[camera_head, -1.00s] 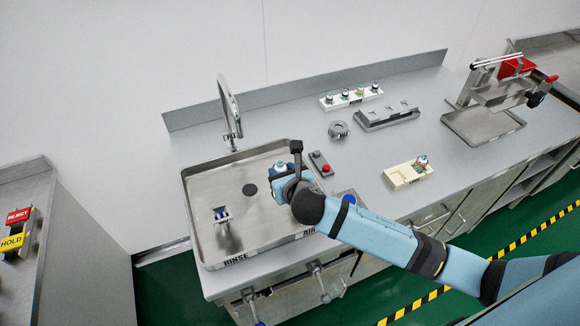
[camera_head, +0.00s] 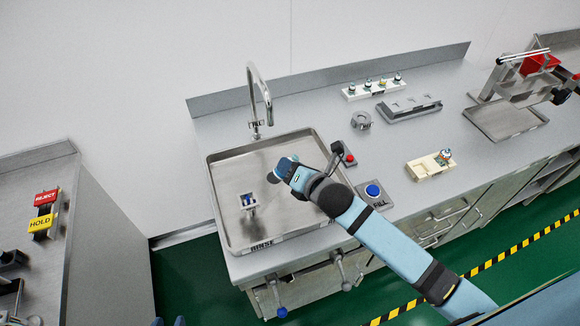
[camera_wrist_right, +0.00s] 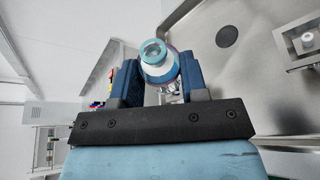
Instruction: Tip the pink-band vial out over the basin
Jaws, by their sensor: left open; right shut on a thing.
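My right gripper (camera_head: 284,167) is shut on a vial over the steel basin (camera_head: 232,168), beside the drain. In the right wrist view the vial (camera_wrist_right: 159,66) stands between the two dark blue fingers of the gripper (camera_wrist_right: 157,80), with a teal ring and a pale body. Its band is mostly hidden, so I cannot clearly tell the colour. In the head view the fingers hide most of the vial and its tilt is unclear. My left gripper (camera_head: 168,321) shows only its two fingertips, apart and empty, at the bottom edge.
A faucet (camera_head: 258,95) stands behind the basin, and a small fixture (camera_head: 248,202) sits inside it. A cream block (camera_head: 424,168) and a vial rack (camera_head: 373,89) are on the counter.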

